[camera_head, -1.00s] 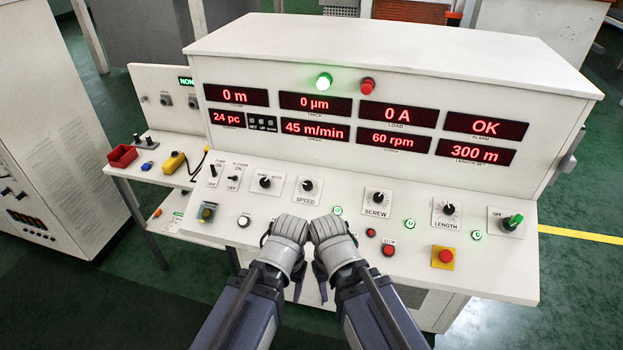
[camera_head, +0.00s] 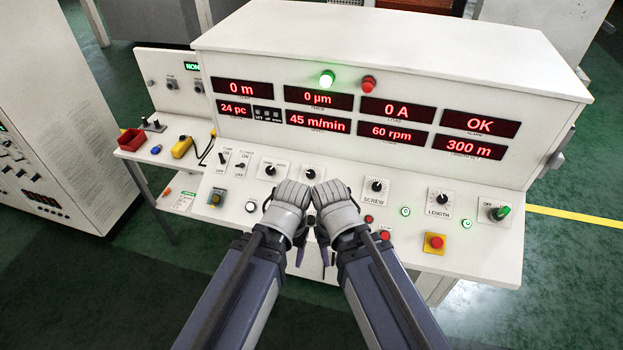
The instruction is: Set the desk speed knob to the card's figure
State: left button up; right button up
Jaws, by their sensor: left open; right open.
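The control desk (camera_head: 330,55) stands in front of me. The speed knob (camera_head: 310,173) is a black dial on a white scale plate, just beyond my grippers; its label is hidden behind them. The speed display (camera_head: 318,121) reads 45 m/min. My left gripper (camera_head: 300,262) and my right gripper (camera_head: 325,262) are side by side at the desk's front edge. Both point down, are open and hold nothing I can see. No card with a figure can be made out.
The screw knob (camera_head: 376,185), length knob (camera_head: 440,198) and green switch (camera_head: 501,212) lie to the right. A red stop button (camera_head: 435,242) sits on a yellow plate. A side table at left carries a red bin (camera_head: 131,139) and a yellow pendant (camera_head: 181,147).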

aim_at(310, 174)
jog(key=i+j, duration=0.1)
jog(key=j, duration=0.35)
jog(key=i+j, duration=0.1)
jog(key=j, duration=0.35)
jog(key=i+j, duration=0.1)
jog(key=j, duration=0.3)
jog(key=i+j, duration=0.1)
jog(key=j, duration=0.35)
jog(key=i+j, duration=0.1)
jog(key=j, duration=0.35)
